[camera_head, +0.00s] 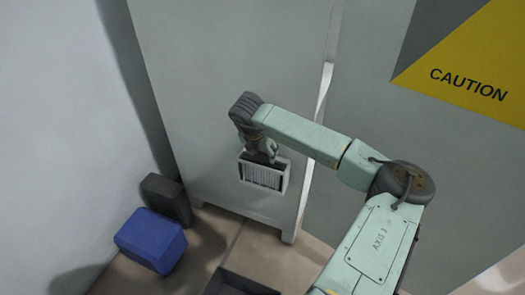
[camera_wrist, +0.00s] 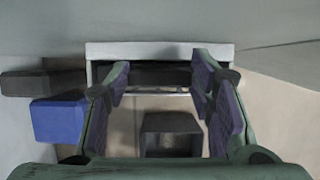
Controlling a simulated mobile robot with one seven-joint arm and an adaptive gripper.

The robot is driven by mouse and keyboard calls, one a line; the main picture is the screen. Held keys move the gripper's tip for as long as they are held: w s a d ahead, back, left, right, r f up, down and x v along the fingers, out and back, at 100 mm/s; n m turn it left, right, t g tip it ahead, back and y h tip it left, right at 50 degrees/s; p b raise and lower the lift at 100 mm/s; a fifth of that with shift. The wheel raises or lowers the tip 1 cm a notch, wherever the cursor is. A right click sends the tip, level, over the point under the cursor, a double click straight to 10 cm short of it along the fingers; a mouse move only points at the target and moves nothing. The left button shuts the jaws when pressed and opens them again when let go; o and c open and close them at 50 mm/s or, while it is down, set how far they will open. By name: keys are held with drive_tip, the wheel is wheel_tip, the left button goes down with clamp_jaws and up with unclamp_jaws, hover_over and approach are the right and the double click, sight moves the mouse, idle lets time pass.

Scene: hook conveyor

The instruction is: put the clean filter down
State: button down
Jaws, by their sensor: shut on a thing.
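My gripper (camera_head: 264,154) is shut on the filter (camera_head: 262,174), a white-framed panel with pale pleats. It holds the filter above the floor, in front of the grey cabinet face. In the wrist view the filter's pale frame (camera_wrist: 160,49) runs across the far ends of the fingers, and my gripper (camera_wrist: 160,76) spans its dark underside. Parts of the filter are hidden behind the fingers. I cannot tell from its look whether it is clean.
A blue box (camera_head: 150,240) and a dark box (camera_head: 167,199) stand on the floor at left by the wall. An open dark bin (camera_head: 238,284) sits at the bottom edge. The grey cabinet (camera_head: 230,60) is close behind the filter. A yellow caution sign (camera_head: 470,75) is at right.

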drive_tip(key=shift+f, duration=0.15)
drive_tip(key=c, duration=0.7)
unclamp_jaws()
drive_tip(key=shift+c, duration=0.2)
drive_tip(key=shift+r, duration=0.3)
drive_tip(key=b+v, duration=0.1)
drive_tip(key=v, duration=1)
drive_tip(key=shift+s+r, duration=0.25)
drive_tip(key=shift+r, duration=0.1)
drive_tip(key=shift+a, duration=0.15)
